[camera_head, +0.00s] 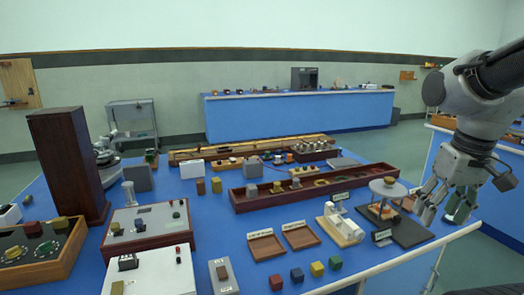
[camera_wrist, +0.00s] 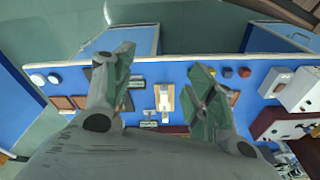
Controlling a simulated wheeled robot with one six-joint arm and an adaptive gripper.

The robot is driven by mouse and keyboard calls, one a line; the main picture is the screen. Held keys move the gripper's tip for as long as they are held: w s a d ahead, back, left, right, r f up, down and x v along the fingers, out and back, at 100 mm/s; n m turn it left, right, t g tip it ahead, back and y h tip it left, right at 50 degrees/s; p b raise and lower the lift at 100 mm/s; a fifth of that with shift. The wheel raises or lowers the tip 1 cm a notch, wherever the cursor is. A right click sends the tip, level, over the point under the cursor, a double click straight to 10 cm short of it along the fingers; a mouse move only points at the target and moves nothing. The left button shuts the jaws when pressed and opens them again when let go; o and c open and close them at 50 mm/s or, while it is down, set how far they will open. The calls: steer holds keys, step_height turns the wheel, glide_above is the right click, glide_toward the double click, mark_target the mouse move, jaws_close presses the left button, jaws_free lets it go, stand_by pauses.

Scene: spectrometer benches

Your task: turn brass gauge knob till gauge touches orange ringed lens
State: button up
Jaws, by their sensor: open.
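My gripper (camera_head: 441,207) is open and empty at the right of the head view, by the bench's right edge. In the wrist view its two fingers (camera_wrist: 163,62) stand wide apart over the bench. A grey round disc on a stand (camera_head: 385,190), with a small brass-coloured piece (camera_head: 389,181) on top, stands on a dark base left of the gripper. A small cream device (camera_head: 342,232) stands further left; it also shows between the fingers in the wrist view (camera_wrist: 163,99). I cannot tell which part is the gauge knob. An orange-ringed lens cannot be made out.
Two shallow wooden trays (camera_head: 266,248) and several coloured cubes (camera_head: 317,269) lie near the front edge. A long dark red rack (camera_head: 312,188) lies behind. A second blue bench (camera_head: 290,115) stands far behind.

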steer(key=s+r+t, duration=0.2)
steer(key=s+r, duration=0.1)
steer(key=shift+s+d+r+t, duration=0.15)
steer(key=shift+d+r+t, duration=0.1)
steer(key=shift+r+t, duration=0.15)
steer(key=shift+d, duration=0.1)
stand_by(0.5)
